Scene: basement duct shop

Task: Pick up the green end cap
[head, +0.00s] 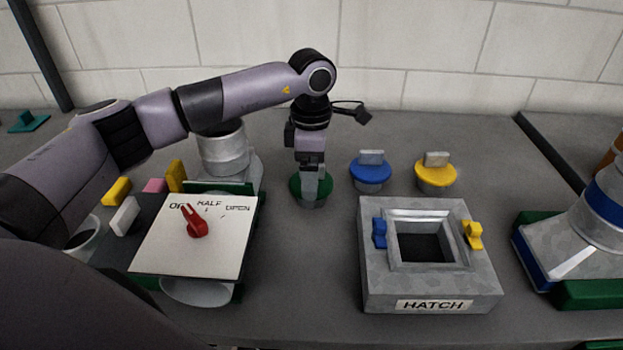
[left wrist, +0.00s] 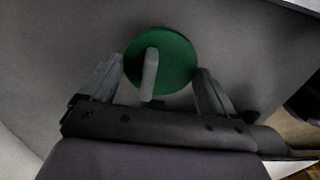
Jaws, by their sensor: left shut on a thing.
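The green end cap (head: 297,189) is a green disc with an upright grey tab, behind the damper plate and left of the blue cap. My left gripper (head: 312,178) points straight down over it and partly hides it. In the left wrist view, the green cap (left wrist: 177,58) lies between the two fingers of the left gripper (left wrist: 160,68), one at each side of its disc. The gripper is shut on the cap. I cannot tell whether the cap is clear of the bench. My right gripper is not in view.
A blue cap (head: 370,174) and a yellow cap (head: 436,174) stand to the right. The grey HATCH block (head: 378,288) is in front of them. A white plate (head: 160,245) with a red pointer (head: 195,222) stands front left. The bench between plate and hatch is clear.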

